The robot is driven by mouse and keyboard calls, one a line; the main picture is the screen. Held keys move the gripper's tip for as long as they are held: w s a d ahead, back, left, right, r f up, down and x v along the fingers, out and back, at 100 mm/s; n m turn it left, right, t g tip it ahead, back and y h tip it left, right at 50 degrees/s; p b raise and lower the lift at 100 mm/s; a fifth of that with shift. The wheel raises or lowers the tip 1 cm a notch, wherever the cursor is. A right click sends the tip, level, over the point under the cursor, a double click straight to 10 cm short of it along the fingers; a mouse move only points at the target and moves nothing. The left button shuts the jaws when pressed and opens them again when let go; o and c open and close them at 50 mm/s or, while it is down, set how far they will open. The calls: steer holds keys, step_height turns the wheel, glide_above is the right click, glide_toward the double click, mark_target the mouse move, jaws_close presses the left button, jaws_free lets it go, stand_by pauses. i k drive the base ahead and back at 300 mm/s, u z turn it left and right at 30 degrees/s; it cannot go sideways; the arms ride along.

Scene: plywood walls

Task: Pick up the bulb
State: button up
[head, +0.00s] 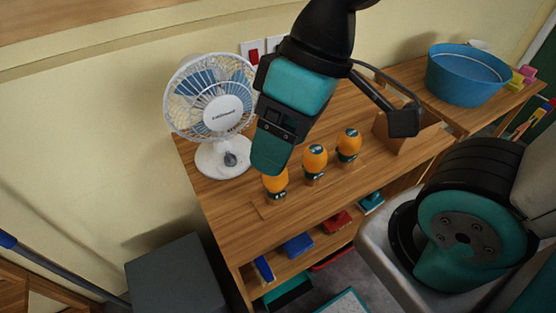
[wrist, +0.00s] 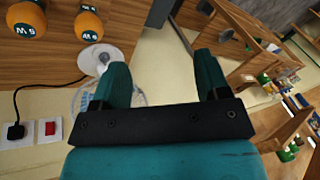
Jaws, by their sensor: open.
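Three orange bulb-shaped items with dark bands stand in a row on a wooden table in the head view: a left bulb (head: 276,182), a middle bulb (head: 315,160) and a right bulb (head: 349,143). My gripper (head: 268,162) points down and overlaps the top of the left bulb in that view; I cannot tell whether they touch. In the wrist view my gripper (wrist: 164,80) has its two fingers wide apart, with no bulb between them. Two bulbs show there at the upper left, one bulb (wrist: 88,25) nearer the fingers and another bulb (wrist: 27,18) at the edge.
A white and blue fan (head: 210,100) stands left of my gripper, close to the wall. A wooden block (head: 408,140) is right of the bulbs. A blue basin (head: 467,75) sits at the far right. A shelf below holds books (head: 298,245). A grey box (head: 175,275) stands lower left.

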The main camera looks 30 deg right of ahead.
mark_target(276, 186)
steer(key=z, duration=2)
steer(key=k, duration=0.8)
steer(key=u, duration=1.4)
